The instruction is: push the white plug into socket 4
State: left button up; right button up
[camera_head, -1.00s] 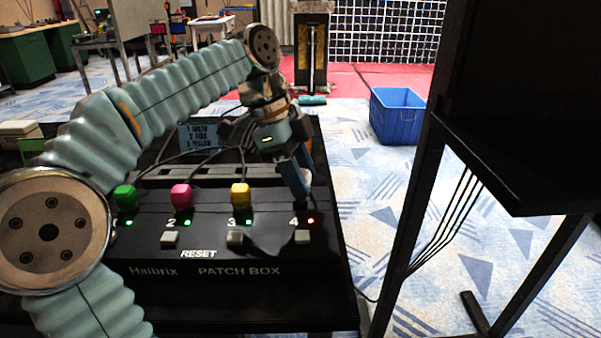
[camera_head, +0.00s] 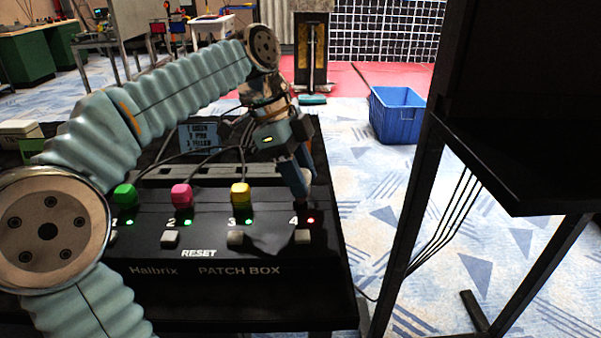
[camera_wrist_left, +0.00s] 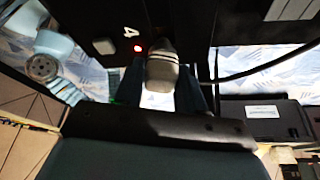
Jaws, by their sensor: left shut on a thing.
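The black patch box (camera_head: 240,270) has a row of numbered sockets. Green, pink and yellow plugs stand in sockets 1, 2 and 3 with green lights beside them. The light at socket 4 (camera_head: 309,220) is red, and it also shows in the left wrist view. My left gripper (camera_head: 300,188) points down at socket 4. In the left wrist view it is shut on the white plug (camera_wrist_left: 162,72), which sits between its fingers next to the "4". My right gripper is not in view.
Cables and a small display (camera_head: 203,136) are behind the plugs. A black frame (camera_head: 412,210) stands at the right. A blue crate (camera_head: 397,116) is on the floor beyond.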

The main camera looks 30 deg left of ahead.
pick_arm(q)
jog(key=shift+f+b, duration=1.1)
jog(key=shift+f, duration=0.35)
jog(key=o, duration=1.7)
jog(key=shift+r+p, duration=0.3)
jog(key=shift+r, duration=0.05)
notch_tip(320, 180, up, 2)
jog(key=shift+r+p, duration=0.1)
jog(key=shift+p, duration=0.9)
jog(key=shift+r+p, duration=1.85)
jog(key=shift+r, duration=0.3)
